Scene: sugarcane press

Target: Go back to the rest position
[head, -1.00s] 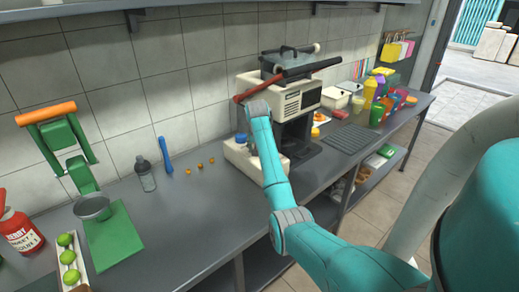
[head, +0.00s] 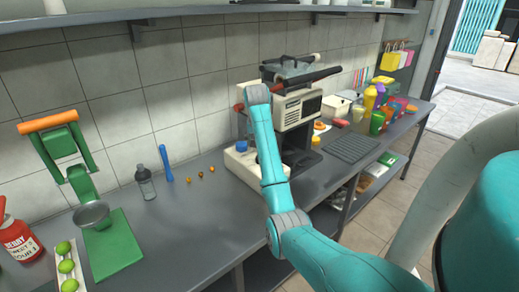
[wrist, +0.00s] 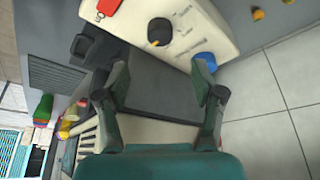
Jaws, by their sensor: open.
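My gripper (wrist: 158,90) shows in the wrist view with its two fingers spread apart and nothing between them. The sugarcane press (head: 300,105), a white and black machine with a red-tipped handle, stands on the counter against the tiled wall. In the head view my teal arm reaches up in front of the press and hides part of it; the gripper itself is hidden there. The wrist view shows the white base of the press (wrist: 190,30) with a black and yellow knob (wrist: 160,32) and a blue knob (wrist: 207,60) beyond the fingers.
A green citrus squeezer (head: 62,150), a green board (head: 113,245), limes (head: 65,266), a red bottle (head: 18,240) and a clear bottle (head: 146,184) stand on the left. A dark ribbed mat (head: 352,147) and coloured cups (head: 377,122) are on the right. The counter's front middle (head: 190,235) is clear.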

